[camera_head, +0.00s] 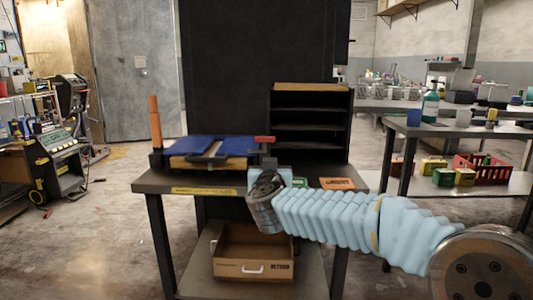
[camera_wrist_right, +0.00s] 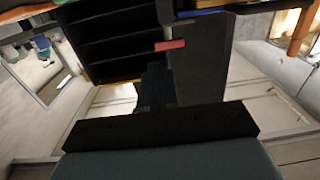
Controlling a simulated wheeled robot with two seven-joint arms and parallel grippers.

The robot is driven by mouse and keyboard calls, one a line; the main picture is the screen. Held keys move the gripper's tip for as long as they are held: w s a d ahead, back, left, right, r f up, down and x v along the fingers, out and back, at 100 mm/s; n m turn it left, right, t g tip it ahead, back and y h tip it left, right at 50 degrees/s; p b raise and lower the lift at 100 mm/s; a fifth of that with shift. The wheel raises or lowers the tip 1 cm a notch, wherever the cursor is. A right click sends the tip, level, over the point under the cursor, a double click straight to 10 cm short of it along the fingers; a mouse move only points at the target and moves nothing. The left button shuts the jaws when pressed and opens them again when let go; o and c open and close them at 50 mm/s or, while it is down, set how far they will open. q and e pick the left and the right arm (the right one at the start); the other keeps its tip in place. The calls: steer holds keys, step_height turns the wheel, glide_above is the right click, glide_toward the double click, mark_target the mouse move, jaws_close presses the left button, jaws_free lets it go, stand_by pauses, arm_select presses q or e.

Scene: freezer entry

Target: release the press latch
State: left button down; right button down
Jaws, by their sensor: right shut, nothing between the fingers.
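The press (camera_head: 210,150) stands on the dark workbench (camera_head: 165,182), with blue plates on top and a tan layer under them. A small red latch piece (camera_head: 265,139) sits at its right end; it also shows in the right wrist view (camera_wrist_right: 170,45), on a dark upright part. My right gripper (camera_head: 269,163) is just below and in front of the red piece, shut and empty. In the right wrist view its dark fingers (camera_wrist_right: 156,84) point toward the area below the red piece. Contact cannot be told. My left gripper is in neither view.
An orange upright handle (camera_head: 154,122) rises at the press's left. A dark shelf unit (camera_head: 310,128) stands behind at the right. An orange-brown block (camera_head: 337,183) lies on the bench's right. An open cardboard-coloured drawer box (camera_head: 252,268) sits below.

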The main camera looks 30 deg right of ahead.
steer(key=shift+s+d+r+m+h, duration=0.1)
steer(key=shift+s+r+m+h, duration=0.15)
steer(key=shift+r, duration=0.25)
steer(key=shift+s+d+r+m+h, duration=0.1)
steer(key=shift+s+r+h, duration=0.05)
steer(key=shift+s+r, duration=0.25)
steer(key=shift+w, duration=0.15)
steer(key=x, duration=1.4)
steer(key=shift+p, duration=0.3)
